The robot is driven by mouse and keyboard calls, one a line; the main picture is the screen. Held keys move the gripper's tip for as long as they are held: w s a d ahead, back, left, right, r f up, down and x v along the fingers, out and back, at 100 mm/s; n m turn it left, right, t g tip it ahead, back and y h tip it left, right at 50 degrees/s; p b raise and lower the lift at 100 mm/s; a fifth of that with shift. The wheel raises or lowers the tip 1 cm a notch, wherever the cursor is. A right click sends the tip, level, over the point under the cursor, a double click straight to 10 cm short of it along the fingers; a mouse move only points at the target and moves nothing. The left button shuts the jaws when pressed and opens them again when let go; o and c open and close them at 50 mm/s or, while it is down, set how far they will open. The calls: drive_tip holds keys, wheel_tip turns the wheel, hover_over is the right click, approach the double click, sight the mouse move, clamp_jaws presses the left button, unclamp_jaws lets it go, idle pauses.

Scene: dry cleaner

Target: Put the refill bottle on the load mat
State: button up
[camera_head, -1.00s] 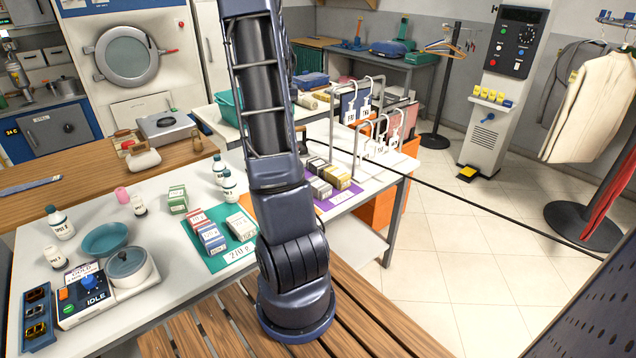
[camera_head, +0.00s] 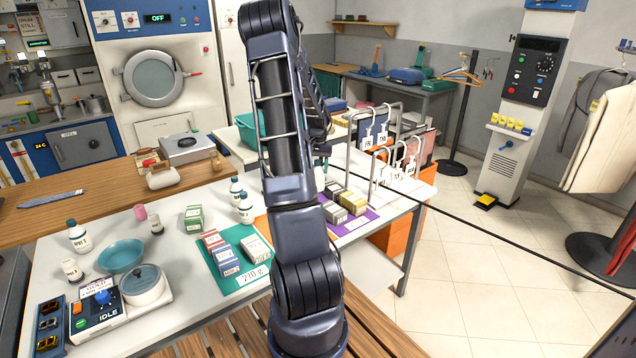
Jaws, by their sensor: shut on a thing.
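My gripper (camera_head: 321,158) is at the far end of my arm, largely hidden behind the arm's links, above the white table near the purple mat. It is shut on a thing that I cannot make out. Which bottle is the refill bottle is unclear. A green mat (camera_head: 240,284) and a purple mat (camera_head: 357,221) both carry small boxes; I cannot tell which mat is the load mat.
A rack with white tags (camera_head: 376,135) stands behind the purple mat. A dark cable (camera_head: 500,228) crosses the right. Wooden slats lie in front.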

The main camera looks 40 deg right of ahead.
drive_tip(key=shift+f, duration=3.35)
drive_tip(key=shift+f, duration=0.1)
drive_tip(key=o, duration=1.5)
drive_tip(key=shift+c, duration=0.2)
